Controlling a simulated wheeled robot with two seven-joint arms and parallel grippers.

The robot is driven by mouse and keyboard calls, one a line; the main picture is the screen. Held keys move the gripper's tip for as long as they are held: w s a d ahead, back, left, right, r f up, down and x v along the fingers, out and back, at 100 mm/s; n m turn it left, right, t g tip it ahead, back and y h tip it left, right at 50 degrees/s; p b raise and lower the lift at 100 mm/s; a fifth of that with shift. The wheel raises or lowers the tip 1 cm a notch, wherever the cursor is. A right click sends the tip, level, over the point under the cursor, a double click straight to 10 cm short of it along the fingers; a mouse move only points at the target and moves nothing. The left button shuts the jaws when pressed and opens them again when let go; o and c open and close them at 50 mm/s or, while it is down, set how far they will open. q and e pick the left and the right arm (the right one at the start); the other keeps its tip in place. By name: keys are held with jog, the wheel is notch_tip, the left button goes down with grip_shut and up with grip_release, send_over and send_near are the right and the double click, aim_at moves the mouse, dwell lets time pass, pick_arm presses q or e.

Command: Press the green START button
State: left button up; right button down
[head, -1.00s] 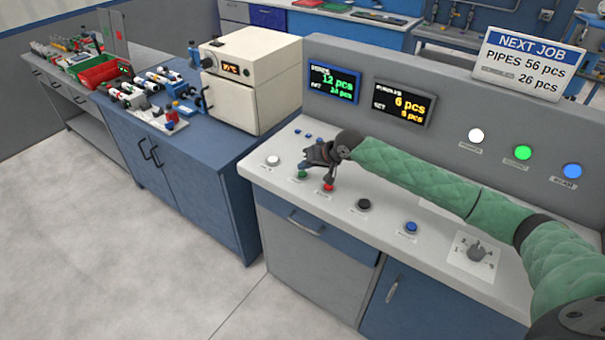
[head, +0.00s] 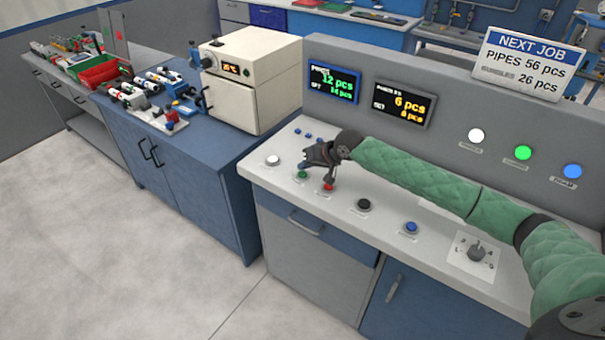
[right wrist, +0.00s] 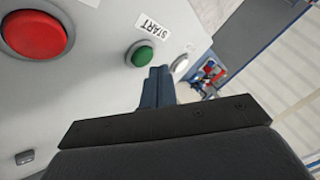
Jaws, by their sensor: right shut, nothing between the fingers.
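The green START button (head: 302,174) sits on the light control panel (head: 300,205), between a white button and a red button. In the right wrist view the green button (right wrist: 141,55) shows beside its START label (right wrist: 152,27). My right gripper (head: 305,164) is over the panel, just behind the green button in the head view. Its closed fingers (right wrist: 158,84) are empty and point toward the button's edge; I cannot tell whether they touch it. My left gripper is not in view.
The red button (head: 328,186) and white button (head: 273,160) flank the green one. Black (head: 363,204) and blue (head: 411,227) buttons and a rotary knob (head: 476,253) lie further right. Two displays (head: 334,87) stand behind. A white oven (head: 250,80) stands left.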

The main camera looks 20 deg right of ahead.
aim_at(306, 175)
jog(key=shift+f, duration=0.1)
jog(key=shift+f, duration=0.25)
dwell(0.3)
jog(key=shift+f, duration=0.45)
dwell(0.9)
jog(key=shift+p, duration=0.3)
jog(key=shift+r+p, duration=0.75)
jog(key=shift+r, duration=0.05)
jog(key=shift+r+p, duration=2.1)
jog(key=shift+r, duration=0.45)
